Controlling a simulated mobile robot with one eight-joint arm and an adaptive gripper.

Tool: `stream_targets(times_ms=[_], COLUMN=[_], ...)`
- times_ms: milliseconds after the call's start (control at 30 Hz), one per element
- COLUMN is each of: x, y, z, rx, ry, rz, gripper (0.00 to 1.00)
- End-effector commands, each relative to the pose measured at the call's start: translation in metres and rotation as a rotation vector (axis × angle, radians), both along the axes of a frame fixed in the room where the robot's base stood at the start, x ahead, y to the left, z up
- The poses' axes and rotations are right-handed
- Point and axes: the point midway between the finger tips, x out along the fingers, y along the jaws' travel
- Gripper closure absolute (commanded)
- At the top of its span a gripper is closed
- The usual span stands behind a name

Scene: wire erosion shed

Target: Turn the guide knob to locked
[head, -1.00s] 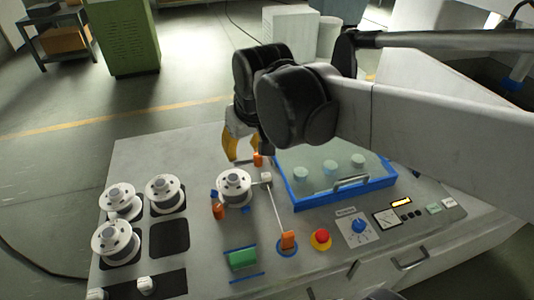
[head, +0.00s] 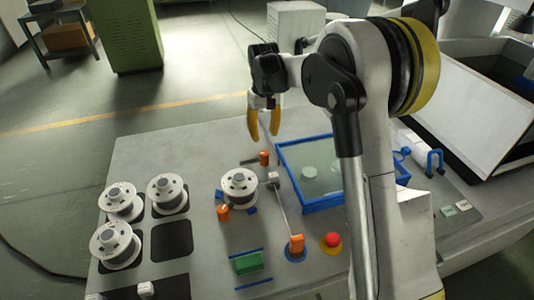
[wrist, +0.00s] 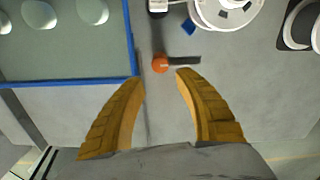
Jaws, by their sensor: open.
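Several orange knobs stand on the grey bench panel; I cannot read which is named the guide knob. One orange knob (head: 264,158) is at the panel's back, beside a dark bar; it also shows in the wrist view (wrist: 160,63), just beyond my fingertips. A second orange knob (head: 223,212) is beside the mounted spool, and a third orange knob (head: 296,243) is at the front, at the end of a thin wire. My gripper (head: 263,135) is open and empty, its yellow fingers pointing down above and behind the back knob. Its fingers also show in the wrist view (wrist: 162,78), apart from that knob.
A mounted spool (head: 239,186) is left of the wire. A blue-framed glass cover (head: 310,206) is to the right, partly behind my arm. A red button (head: 333,240) is at the front. Loose spools (head: 168,192) are at left. Bare panel lies behind the spools.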

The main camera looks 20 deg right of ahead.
Motion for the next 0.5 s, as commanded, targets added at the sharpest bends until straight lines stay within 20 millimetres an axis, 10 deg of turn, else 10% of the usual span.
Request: stream_targets(times_ms=[500], x=[0.000], y=[0.000], z=[-0.088], rx=[0.000], ry=[-0.002], rz=[-0.001], gripper=[0.61])
